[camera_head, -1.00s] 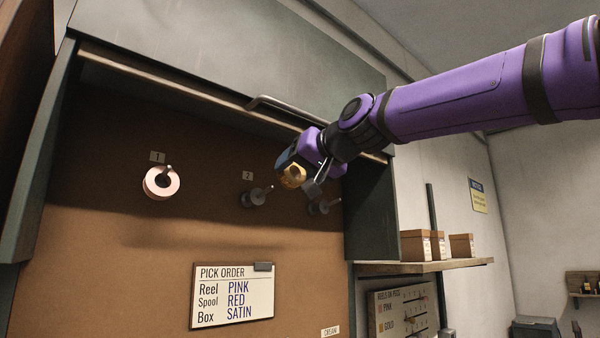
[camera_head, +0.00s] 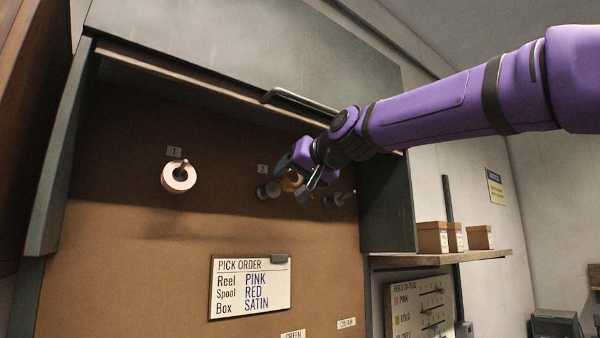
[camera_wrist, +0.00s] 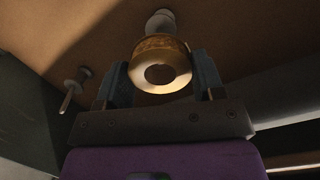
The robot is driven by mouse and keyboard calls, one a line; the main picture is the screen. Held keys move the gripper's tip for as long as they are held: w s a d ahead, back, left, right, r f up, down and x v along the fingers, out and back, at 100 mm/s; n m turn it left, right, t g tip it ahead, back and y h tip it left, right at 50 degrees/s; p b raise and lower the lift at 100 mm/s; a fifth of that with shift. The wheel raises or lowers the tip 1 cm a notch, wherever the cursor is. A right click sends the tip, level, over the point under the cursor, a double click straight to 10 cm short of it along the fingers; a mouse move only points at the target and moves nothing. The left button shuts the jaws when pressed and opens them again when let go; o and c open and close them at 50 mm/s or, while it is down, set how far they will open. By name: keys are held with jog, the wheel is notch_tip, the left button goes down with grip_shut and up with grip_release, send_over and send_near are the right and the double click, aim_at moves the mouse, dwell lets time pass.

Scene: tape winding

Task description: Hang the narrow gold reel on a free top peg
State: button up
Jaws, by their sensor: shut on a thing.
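The narrow gold reel (camera_head: 291,183) is held in my gripper (camera_head: 299,179), in front of the brown board and just right of peg 2 (camera_head: 268,191). In the wrist view the gold reel (camera_wrist: 160,66) sits between the two fingers, its hole facing the camera. A grey peg base (camera_wrist: 160,22) shows just beyond the reel, roughly in line with it. I cannot tell whether the reel touches a peg. A bare peg (camera_head: 340,198) stands right of my gripper; a bare peg (camera_wrist: 75,88) shows at the left in the wrist view. Peg 1 carries a pink reel (camera_head: 180,177).
The cabinet's raised front with a bar handle (camera_head: 300,102) hangs above my arm, and its dark side wall (camera_head: 386,205) stands right of the pegs. A pick order sign (camera_head: 250,287) is below. Boxes (camera_head: 433,237) stand on a shelf at the right.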

aim_at(274, 191)
jog(key=shift+f+x, duration=0.1)
jog(key=shift+x, duration=1.1)
jog(key=shift+f+x, duration=0.15)
jog(key=shift+x, duration=1)
jog(key=o, duration=1)
jog(key=shift+c, duration=0.2)
jog(key=shift+s+d, duration=0.1)
jog(key=v, duration=1.1)
jog(key=s+d+f+g+h, duration=0.2)
jog(key=s+d+f, duration=0.6)
jog(key=f, duration=0.5)
jog(key=s+d+f+m+g+h, duration=0.1)
jog(key=s+d+f+g+h, duration=0.2)
jog(key=s+d+f, duration=0.4)
jog(key=s+d+f+m+g+h, duration=0.1)
jog(key=s+d+f, duration=0.7)
jog(key=f, duration=1.1)
jog(key=s+g+h, duration=0.1)
jog(key=s+h, duration=0.1)
jog(key=s, duration=0.1)
jog(key=shift+s+d+g+h, duration=0.25)
jog(key=shift+d+g+h, duration=0.1)
jog(key=shift+g+h, duration=0.05)
